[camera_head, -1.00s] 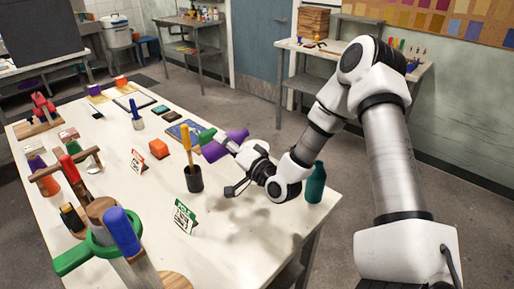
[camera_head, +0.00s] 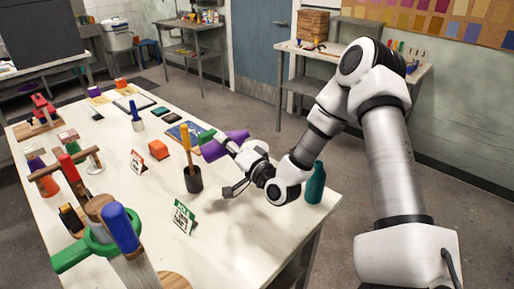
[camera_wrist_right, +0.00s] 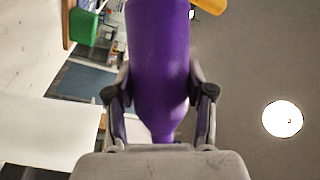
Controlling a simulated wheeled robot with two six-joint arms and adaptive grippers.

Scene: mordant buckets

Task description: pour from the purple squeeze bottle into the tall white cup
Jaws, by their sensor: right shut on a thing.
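The purple squeeze bottle (camera_head: 232,138) is above the white table, tilted well over in the head view. My right gripper (camera_head: 228,145) is shut on it. In the right wrist view the bottle (camera_wrist_right: 158,55) runs between the two fingers, its narrow end towards the palm. A green thing (camera_head: 207,135) shows at the bottle's left in the head view; I cannot tell whether it is part of it. I cannot pick out the tall white cup with certainty. My left gripper is not in view.
A black cup (camera_head: 193,180) with a yellow-handled tool stands left of my right gripper. A teal bottle (camera_head: 315,185) stands near the table's right edge. Clutter fills the table's left side.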

